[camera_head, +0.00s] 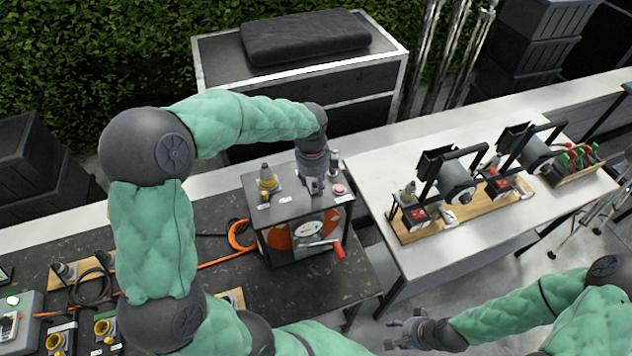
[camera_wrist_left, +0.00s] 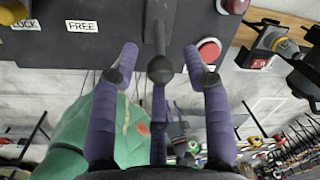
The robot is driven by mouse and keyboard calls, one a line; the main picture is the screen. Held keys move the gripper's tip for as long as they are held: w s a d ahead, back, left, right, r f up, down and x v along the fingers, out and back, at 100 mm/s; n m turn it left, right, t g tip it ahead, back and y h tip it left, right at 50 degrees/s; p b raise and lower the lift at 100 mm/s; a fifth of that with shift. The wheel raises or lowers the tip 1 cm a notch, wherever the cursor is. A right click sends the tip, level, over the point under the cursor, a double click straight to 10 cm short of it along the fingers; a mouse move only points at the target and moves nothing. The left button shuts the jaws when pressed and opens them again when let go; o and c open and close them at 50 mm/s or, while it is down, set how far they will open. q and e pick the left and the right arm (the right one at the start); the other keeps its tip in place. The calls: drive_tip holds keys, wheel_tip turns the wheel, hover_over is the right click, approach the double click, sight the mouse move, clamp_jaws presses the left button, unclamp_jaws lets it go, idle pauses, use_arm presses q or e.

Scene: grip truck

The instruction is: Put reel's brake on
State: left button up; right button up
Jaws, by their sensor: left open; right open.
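The reel (camera_head: 298,230) is a dark box on the dark table, with an orange drum in its open front and a red-handled crank (camera_head: 338,250). My left gripper (camera_head: 317,184) hangs over its top, open and pointing down. The left wrist view shows labels reading LOCK (camera_wrist_left: 24,25) and FREE (camera_wrist_left: 82,26) on the top. A dark rod with a round knob (camera_wrist_left: 160,68), apparently a lever, shows between the spread purple fingers, right of FREE. Whether they touch it I cannot tell. My right gripper (camera_head: 398,334) is open and empty at the lower right, away from the reel.
A yellow-and-grey fitting (camera_head: 267,178) and a red button (camera_head: 340,188) stand on the reel's top beside my left gripper. An orange cable (camera_head: 236,238) runs left. A white table (camera_head: 372,196) at the right carries wooden boards with devices. A case (camera_head: 215,62) stands behind.

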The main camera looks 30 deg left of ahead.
use_arm(q)
drive_tip(key=shift+w+f, duration=0.15)
drive_tip(key=shift+f, duration=0.7)
clamp_jaws()
